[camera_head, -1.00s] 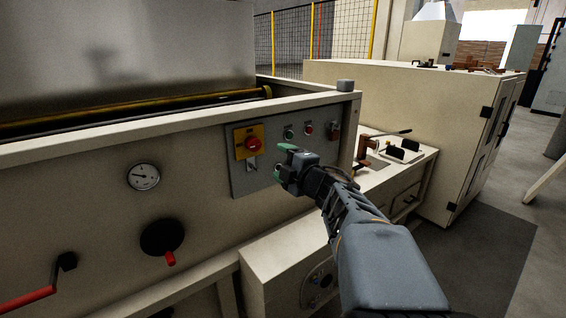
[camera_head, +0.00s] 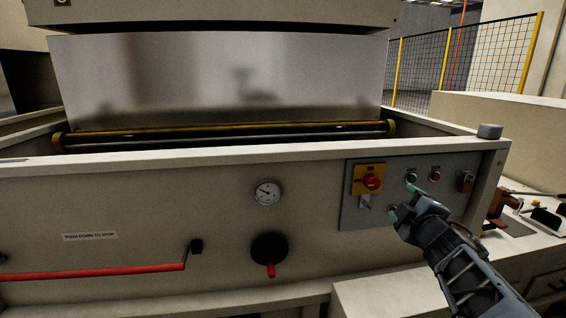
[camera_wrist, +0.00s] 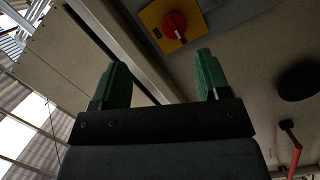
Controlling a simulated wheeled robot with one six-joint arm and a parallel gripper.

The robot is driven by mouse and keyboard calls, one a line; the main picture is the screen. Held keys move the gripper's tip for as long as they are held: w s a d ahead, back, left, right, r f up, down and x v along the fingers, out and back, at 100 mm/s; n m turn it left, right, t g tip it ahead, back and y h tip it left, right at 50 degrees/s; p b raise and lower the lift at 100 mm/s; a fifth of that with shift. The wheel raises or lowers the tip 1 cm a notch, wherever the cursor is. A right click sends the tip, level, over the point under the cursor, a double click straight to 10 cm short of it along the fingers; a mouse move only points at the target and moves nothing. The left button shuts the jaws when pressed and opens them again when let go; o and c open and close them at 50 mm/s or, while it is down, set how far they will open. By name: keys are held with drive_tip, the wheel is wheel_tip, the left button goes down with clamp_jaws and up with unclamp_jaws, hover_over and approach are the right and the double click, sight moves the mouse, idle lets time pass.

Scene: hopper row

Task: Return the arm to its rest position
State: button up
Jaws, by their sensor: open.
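My gripper (camera_head: 408,201) is in front of the grey control panel (camera_head: 350,212) on the machine's front, at the lower right of the head view. Its green-tipped fingers are apart with nothing between them, as the wrist view (camera_wrist: 160,82) shows. My dark arm reaches up to it from the lower right corner. The panel carries a red knob on a yellow plate (camera_head: 371,182), a green button (camera_head: 411,177) and a red button (camera_head: 435,174). The red knob also shows at the top of the wrist view (camera_wrist: 175,26). I cannot tell whether the fingers touch the panel.
The machine front also carries a round gauge (camera_head: 267,192), a black knob with a red handle (camera_head: 270,250) and a long red bar (camera_head: 95,272). A small bench (camera_head: 520,226) with a clamp stands at the right. A mesh fence (camera_head: 480,58) stands behind.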

drive_tip(key=s+a+f+m+g+y+p, duration=0.1)
drive_tip(key=s+a+f+m+g+p, duration=0.3)
drive_tip(key=s+a+m+g+p, duration=0.8)
drive_tip(key=s+a+g+p, duration=0.1)
drive_tip(key=s+a, duration=0.1)
drive_tip(key=s, duration=0.3)
drive_tip(key=shift+a+g+y, duration=0.35)
drive_tip(key=shift+g+y, duration=0.05)
idle(0.4)
